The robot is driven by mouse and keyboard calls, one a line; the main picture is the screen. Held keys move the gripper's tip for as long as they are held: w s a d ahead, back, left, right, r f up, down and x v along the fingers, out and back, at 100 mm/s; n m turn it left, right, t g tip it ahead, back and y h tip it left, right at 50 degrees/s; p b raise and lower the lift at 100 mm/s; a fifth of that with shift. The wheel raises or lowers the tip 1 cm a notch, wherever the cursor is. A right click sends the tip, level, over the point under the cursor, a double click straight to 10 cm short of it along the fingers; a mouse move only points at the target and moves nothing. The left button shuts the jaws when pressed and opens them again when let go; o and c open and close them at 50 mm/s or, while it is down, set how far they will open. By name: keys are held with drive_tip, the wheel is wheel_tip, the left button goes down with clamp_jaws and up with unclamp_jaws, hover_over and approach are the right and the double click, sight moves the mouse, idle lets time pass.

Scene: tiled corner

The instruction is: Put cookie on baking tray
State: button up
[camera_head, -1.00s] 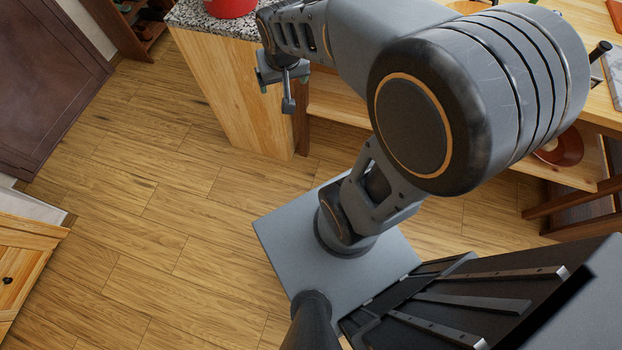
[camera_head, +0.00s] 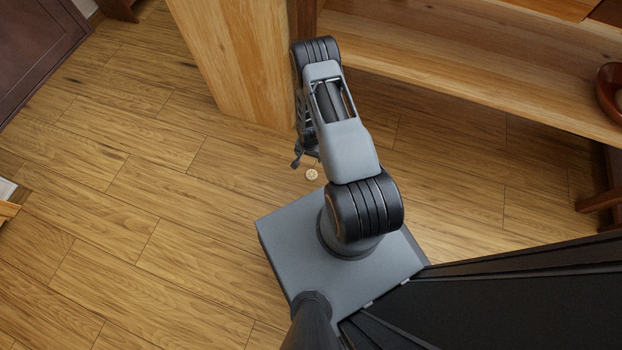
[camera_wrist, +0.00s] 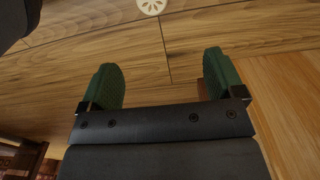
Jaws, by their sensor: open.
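A small round pale cookie (camera_head: 311,174) lies on the wooden floor, just in front of my base. It also shows at the top edge of the wrist view (camera_wrist: 151,5), partly cut off. My gripper (camera_wrist: 163,80) has two green-padded fingers spread apart with nothing between them. The cookie is beyond the fingertips and apart from them. In the head view my gripper (camera_head: 303,156) is low near the floor, just above the cookie in the picture and partly hidden by my arm. No baking tray is in view.
A wooden cabinet side panel (camera_head: 232,60) stands close behind my gripper. A low wooden shelf (camera_head: 480,65) runs to the right, with a red-brown bowl (camera_head: 610,92) at its end. Open floor (camera_head: 120,160) lies to the left.

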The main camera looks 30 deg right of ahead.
drive_tip(key=b, duration=0.4)
hover_over(311, 174)
wheel_tip(311, 174, down, 10)
drive_tip(key=shift+w+f, duration=0.1)
drive_tip(key=shift+f+b, duration=2.15)
drive_tip(key=shift+f, duration=1.05)
drive_tip(key=shift+r, duration=0.1)
drive_tip(key=c, duration=1.1)
drive_tip(key=shift+r, duration=0.15)
